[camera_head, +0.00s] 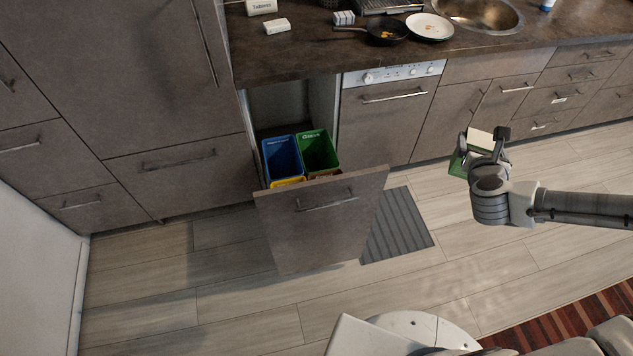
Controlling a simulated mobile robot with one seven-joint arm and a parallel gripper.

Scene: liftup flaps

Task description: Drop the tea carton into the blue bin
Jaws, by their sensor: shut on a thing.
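The tea carton (457,166) is a small box with a green side and a pale cream face. My gripper (482,142) is shut on it at the right of the view, in the air in front of the cabinets. Part of the carton is hidden behind my gripper. The blue bin (283,156) stands upright in the pulled-out drawer, left of the green bin. The gripper and carton are well to the right of the blue bin. The inside of the blue bin is dark, and I cannot tell what it holds.
The drawer front (322,215) juts out over the floor. A green bin (319,150) and a partly hidden yellow bin (287,182) share the drawer. The counter (300,55) holds a pan (387,31) and a plate (430,27). A grey mat (398,226) lies on open floor.

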